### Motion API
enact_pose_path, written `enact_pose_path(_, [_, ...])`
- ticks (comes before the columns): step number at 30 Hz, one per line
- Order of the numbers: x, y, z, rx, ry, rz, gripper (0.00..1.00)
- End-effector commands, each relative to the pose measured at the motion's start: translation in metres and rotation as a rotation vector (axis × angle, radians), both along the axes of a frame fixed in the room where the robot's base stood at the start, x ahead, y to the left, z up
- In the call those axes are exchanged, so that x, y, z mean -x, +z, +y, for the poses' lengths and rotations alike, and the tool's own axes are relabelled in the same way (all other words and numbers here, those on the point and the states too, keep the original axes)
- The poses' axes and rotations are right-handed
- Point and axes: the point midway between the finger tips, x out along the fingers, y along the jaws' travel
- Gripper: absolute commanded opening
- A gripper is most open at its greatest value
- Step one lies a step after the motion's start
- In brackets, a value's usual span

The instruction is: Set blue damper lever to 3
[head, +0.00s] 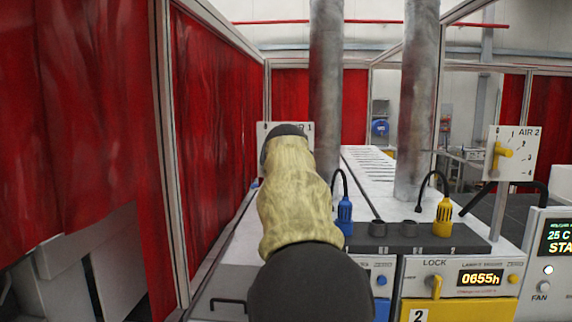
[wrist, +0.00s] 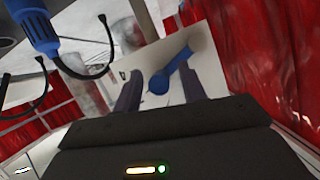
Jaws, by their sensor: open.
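The blue damper lever (wrist: 171,71) sits on a white plate (wrist: 205,45) in the wrist view. Its round hub is at the lower left and its handle points to the upper right of that picture. My gripper (wrist: 160,83) is open, with one finger on each side of the lever. I cannot tell whether either finger touches it. The plate's scale numbers cannot be read there. In the head view, my arm hides the lever and most of its plate (head: 265,130); only the edges and a "1" show.
A similar AIR 2 plate with a yellow lever (head: 503,152) stands at the right. Blue (head: 345,214) and yellow (head: 443,217) plugs with black cables stand on the machine. Two grey ducts (head: 326,90) rise behind. Red curtains (head: 215,110) line the left.

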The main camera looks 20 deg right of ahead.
Motion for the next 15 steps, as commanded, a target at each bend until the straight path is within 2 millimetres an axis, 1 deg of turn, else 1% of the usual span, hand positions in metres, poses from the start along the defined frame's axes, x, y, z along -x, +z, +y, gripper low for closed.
enact_pose_path(4, [0.006,0.002,0.004,-0.001,0.003,-0.002,0.41])
enact_pose_path(7, [0.015,0.005,0.009,-0.001,0.005,-0.004,0.41])
enact_pose_path(11, [0.033,0.012,0.018,-0.002,0.007,-0.005,0.41])
enact_pose_path(15, [0.057,0.022,0.027,-0.002,0.006,-0.005,0.41])
